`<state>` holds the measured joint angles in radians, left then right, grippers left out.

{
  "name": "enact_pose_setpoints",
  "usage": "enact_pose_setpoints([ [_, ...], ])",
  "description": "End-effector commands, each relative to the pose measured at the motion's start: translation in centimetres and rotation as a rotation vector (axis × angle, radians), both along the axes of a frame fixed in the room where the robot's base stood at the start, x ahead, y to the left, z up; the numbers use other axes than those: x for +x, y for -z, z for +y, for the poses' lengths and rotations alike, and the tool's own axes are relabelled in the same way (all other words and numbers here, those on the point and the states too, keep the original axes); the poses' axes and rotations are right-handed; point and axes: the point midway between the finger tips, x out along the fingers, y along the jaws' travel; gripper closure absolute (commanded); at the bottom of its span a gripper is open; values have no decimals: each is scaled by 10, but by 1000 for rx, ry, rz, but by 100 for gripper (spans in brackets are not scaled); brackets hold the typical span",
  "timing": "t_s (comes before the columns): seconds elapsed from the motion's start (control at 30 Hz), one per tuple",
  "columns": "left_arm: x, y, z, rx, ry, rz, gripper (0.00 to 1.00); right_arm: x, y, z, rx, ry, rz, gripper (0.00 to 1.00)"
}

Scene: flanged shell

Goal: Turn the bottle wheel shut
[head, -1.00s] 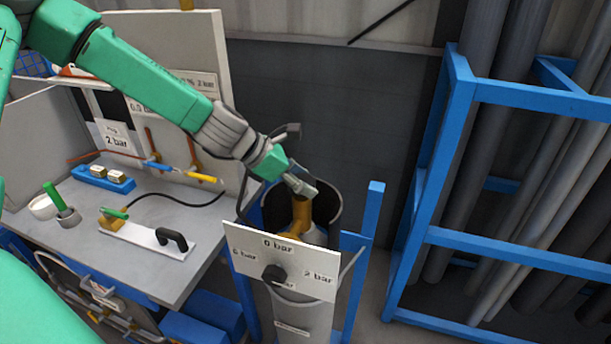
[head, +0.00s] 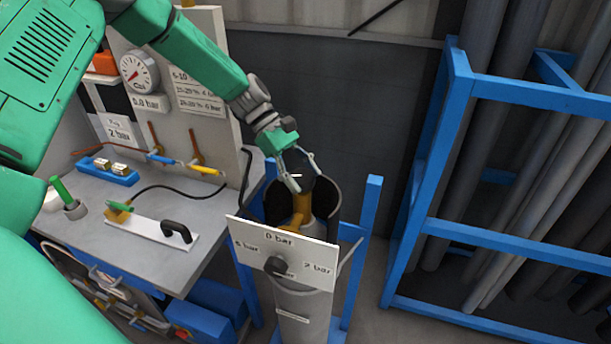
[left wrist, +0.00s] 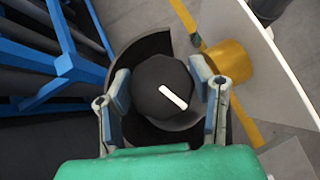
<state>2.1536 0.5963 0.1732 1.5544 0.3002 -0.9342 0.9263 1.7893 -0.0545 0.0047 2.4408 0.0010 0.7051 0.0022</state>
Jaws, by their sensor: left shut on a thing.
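The bottle wheel (left wrist: 157,82) is a black faceted knob with a white line on its top. In the left wrist view it sits between the two fingers of my left gripper (left wrist: 160,88), and the line slants down to the right. In the head view the wheel (head: 317,187) is partly hidden by my left gripper (head: 303,170), which is shut on it from above. Below it are the brass valve body (head: 302,208) and the grey bottle (head: 303,318). My right gripper is not in view.
A bench (head: 125,235) with fittings is at the left, a blue pipe rack (head: 500,245) at the right.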

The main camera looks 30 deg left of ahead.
Motion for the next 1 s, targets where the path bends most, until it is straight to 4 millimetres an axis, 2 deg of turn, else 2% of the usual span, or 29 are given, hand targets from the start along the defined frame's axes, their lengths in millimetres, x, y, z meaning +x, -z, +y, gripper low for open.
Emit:
enact_pose_setpoints([
  [1.0,5,1,1,8,963,-4,80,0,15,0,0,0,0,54],
])
